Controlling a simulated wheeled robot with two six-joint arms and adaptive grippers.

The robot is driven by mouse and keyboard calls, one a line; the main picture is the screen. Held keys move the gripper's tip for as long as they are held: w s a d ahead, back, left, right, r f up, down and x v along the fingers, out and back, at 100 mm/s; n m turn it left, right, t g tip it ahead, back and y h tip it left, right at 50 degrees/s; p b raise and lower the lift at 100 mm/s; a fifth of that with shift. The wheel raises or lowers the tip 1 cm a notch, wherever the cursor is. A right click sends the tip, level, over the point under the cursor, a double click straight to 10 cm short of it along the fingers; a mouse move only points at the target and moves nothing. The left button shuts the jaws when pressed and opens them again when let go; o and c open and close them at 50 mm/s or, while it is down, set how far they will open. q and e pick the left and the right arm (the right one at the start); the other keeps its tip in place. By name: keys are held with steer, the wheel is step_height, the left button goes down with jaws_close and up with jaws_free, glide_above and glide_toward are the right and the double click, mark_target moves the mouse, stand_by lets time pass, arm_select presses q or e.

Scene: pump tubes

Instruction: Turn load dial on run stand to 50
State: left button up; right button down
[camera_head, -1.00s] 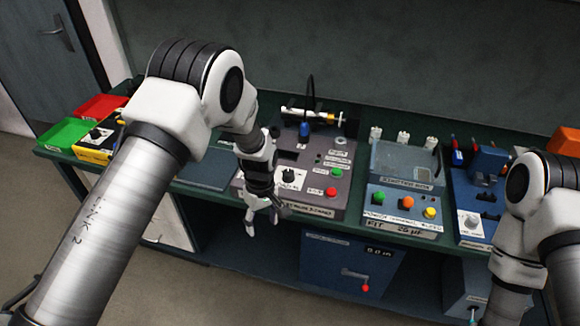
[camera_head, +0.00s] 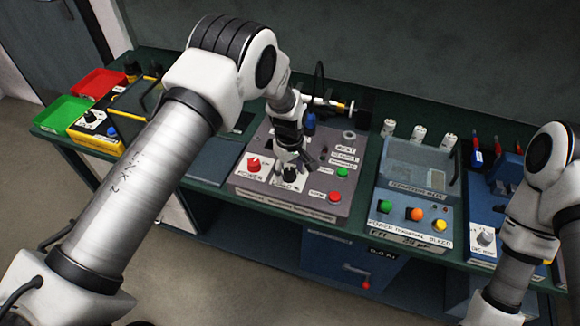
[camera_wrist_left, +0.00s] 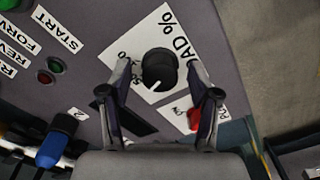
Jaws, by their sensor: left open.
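The run stand (camera_head: 322,205) is a grey panel box on the bench. Its load dial (camera_head: 290,177) is a black knob on a white label plate, partly hidden by my left gripper (camera_head: 292,163) in the head view. In the left wrist view the dial (camera_wrist_left: 158,70) shows from above, with a white pointer mark towards the picture's lower left. My left gripper (camera_wrist_left: 160,66) is open, its fingers on either side of the knob with gaps showing. The scale's numbers are mostly hidden or too small to read. My right gripper is out of view.
A red power knob (camera_head: 253,165) sits left of the dial; a red button (camera_head: 334,196) and a green button (camera_head: 342,172) sit right. A blue-capped part (camera_head: 310,123) stands behind. A blue box with coloured buttons (camera_head: 412,216) stands to the right.

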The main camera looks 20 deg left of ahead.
arm_select(q)
steer(key=shift+w+f, duration=0.25)
steer(key=shift+f, duration=0.05)
steer(key=shift+s+r, duration=0.25)
steer(key=shift+c, duration=0.4)
steer(key=shift+s+r, duration=0.1)
steer(key=shift+s, duration=0.05)
steer(key=c, duration=1.1)
